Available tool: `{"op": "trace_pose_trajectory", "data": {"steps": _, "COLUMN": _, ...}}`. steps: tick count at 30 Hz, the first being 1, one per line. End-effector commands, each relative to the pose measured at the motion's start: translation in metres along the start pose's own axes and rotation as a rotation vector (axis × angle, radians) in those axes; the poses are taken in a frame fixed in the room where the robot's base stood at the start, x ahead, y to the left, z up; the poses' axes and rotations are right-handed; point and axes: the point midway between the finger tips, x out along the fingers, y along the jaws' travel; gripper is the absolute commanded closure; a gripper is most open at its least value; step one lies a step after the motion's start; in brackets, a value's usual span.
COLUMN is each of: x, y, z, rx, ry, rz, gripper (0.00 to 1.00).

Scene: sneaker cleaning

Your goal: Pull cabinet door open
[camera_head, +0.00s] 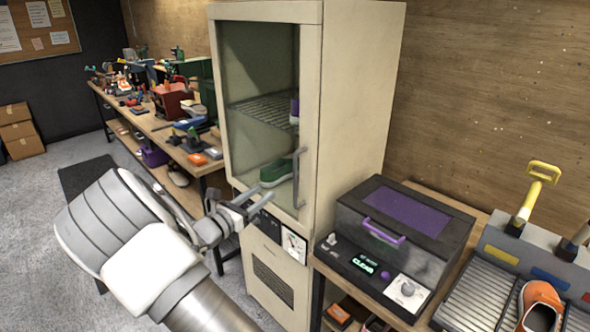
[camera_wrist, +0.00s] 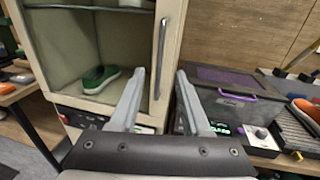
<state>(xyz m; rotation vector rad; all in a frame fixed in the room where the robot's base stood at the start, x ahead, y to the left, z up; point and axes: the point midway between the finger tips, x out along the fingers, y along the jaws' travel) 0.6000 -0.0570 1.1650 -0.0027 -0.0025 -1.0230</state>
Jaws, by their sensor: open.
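The cream cabinet (camera_head: 352,110) stands in the middle of the head view. Its glass-panelled door (camera_head: 312,60) looks closed, with a vertical metal handle (camera_head: 297,178) on its right side. The handle also shows in the wrist view (camera_wrist: 160,55). My gripper (camera_head: 262,196) is open and empty, in front of the cabinet at about the height of the handle's lower end. In the wrist view, my gripper (camera_wrist: 160,71) has the handle lined up between its fingertips. Whether the fingers reach around the handle is not clear. A green shoe (camera_head: 276,172) sits inside, behind the glass.
A dark box machine with a purple handle (camera_head: 384,230) stands close to the cabinet's right. A roller tray (camera_head: 480,280) with an orange shoe (camera_head: 541,305) is farther right. A cluttered workbench (camera_head: 150,125) runs along the left. The floor (camera_head: 40,190) at left is mostly open.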

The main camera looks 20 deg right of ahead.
Motion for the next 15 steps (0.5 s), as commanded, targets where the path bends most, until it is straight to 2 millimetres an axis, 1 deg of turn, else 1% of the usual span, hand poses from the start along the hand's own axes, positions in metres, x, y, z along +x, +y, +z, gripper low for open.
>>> {"op": "trace_pose_trajectory", "data": {"steps": 1, "x": 0.01, "y": -0.002, "z": 0.001, "rx": -0.001, "ry": -0.001, "rz": -0.004, "gripper": 0.53}}
{"op": "trace_pose_trajectory", "data": {"steps": 5, "x": 0.037, "y": -0.002, "z": 0.002, "rx": -0.001, "ry": 0.0, "rz": -0.005, "gripper": 0.53}}
{"op": "trace_pose_trajectory", "data": {"steps": 15, "x": 0.112, "y": -0.003, "z": 0.001, "rx": 0.001, "ry": 0.001, "rz": -0.006, "gripper": 0.53}}
